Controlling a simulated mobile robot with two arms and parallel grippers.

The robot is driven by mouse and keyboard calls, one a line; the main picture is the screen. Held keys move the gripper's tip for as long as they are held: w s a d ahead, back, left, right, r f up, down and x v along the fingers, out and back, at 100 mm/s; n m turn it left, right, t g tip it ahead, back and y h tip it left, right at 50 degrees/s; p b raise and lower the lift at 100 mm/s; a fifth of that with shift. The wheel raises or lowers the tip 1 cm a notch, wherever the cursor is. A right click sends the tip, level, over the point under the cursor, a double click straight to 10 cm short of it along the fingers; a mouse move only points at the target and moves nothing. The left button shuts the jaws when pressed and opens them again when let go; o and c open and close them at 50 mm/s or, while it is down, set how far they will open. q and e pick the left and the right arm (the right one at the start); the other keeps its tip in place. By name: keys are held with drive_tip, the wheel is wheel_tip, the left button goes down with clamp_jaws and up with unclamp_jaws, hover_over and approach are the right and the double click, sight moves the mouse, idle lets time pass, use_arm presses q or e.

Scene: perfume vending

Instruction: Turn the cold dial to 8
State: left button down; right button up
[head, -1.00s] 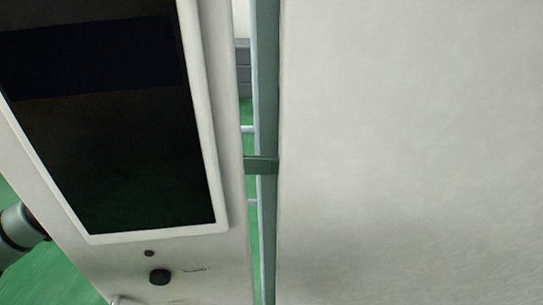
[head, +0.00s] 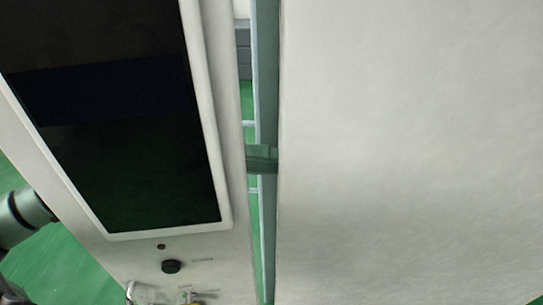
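A white machine front with a large dark screen (head: 130,150) fills the left half of the head view. Below the screen is a round black knob (head: 171,266) with a small unreadable mark to its right. I cannot tell whether this knob is the cold dial, and no number is legible. Part of my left arm shows at the left edge. Neither gripper can be made out.
A large blank pale panel (head: 410,140) fills the right side. A narrow gap with a grey-green post (head: 266,80) separates it from the machine. Small metal fittings (head: 188,297) show at the bottom edge. Green floor (head: 60,262) is visible lower left.

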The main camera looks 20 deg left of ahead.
idle(0.4)
use_arm(q)
drive_tip(key=c, duration=0.9)
unclamp_jaws()
drive_tip(key=shift+w, duration=0.1)
drive_tip(key=b+v, duration=0.5)
drive_tip(key=v, duration=0.2)
drive_tip(key=shift+a+b, duration=0.4)
